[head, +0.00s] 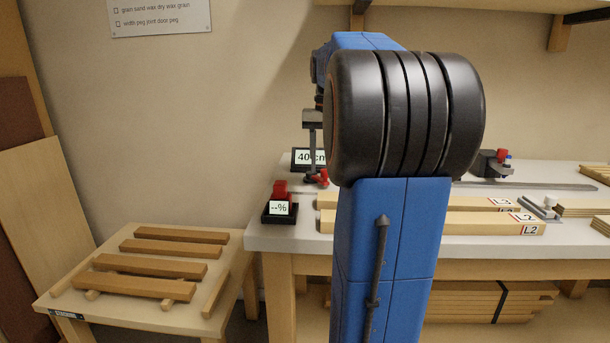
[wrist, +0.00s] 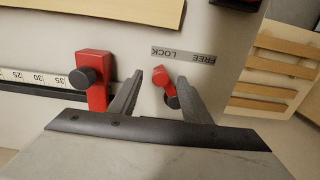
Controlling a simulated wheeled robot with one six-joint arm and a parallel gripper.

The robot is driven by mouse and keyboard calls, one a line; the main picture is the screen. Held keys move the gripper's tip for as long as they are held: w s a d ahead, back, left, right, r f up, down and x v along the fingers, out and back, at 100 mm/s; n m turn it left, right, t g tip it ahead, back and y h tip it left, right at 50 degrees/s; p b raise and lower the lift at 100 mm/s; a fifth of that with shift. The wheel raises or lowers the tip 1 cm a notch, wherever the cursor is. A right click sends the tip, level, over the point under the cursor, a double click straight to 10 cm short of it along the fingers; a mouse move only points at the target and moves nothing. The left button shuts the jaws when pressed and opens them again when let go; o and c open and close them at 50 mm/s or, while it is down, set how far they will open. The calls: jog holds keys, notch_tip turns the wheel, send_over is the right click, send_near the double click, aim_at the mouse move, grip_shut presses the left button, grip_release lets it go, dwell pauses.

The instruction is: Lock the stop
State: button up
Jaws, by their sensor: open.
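In the wrist view a red stop block (wrist: 95,78) with a black knob sits on the rail, beside a scale marked 25, 30 and 35. To its right is a small red lever (wrist: 160,76) with a black knob at its lower end. Its red end is near the word LOCK on an upside-down FREE/LOCK label (wrist: 183,55). My gripper (wrist: 160,82) is open, its fingers on either side of the lever; contact is not clear. In the head view my arm hides much of the bench, and small red parts (head: 322,178) show under the gripper.
A "40 cm" display (head: 303,157) and a "--%" meter (head: 279,208) stand on the bench's left end. Boards marked L2 (head: 470,222) lie across the bench. A low table (head: 215,325) at left holds several wooden strips.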

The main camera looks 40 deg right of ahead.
jog(key=shift+r, duration=3.4)
